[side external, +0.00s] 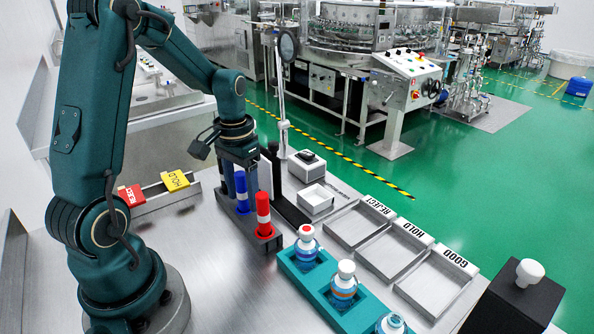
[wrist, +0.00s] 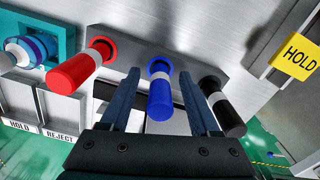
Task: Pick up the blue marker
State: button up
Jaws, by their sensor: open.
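The blue marker (side external: 242,192) stands upright in a dark holder (side external: 243,226), between a red marker (side external: 263,214) and a black marker partly hidden by my gripper. In the wrist view the blue marker (wrist: 160,98) has a white band and lies between my two open fingers, apart from both. My gripper (wrist: 160,92) points down over the holder in the side view (side external: 240,178). The red marker (wrist: 80,66) is to the left in the wrist view, and the black marker (wrist: 222,110) is just beyond the right finger.
A teal rack (side external: 319,283) with several small bottles stands nearby. Trays (side external: 362,222) labelled REJECT, HOLD and GOOD are at the right. A yellow HOLD card (side external: 176,180) and red REJECT card (side external: 131,196) sit at the left. A stand with a round lens (side external: 287,46) rises behind.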

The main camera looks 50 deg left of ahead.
jog(key=shift+f, duration=0.55)
grip_shut()
jog(key=shift+r, duration=0.1)
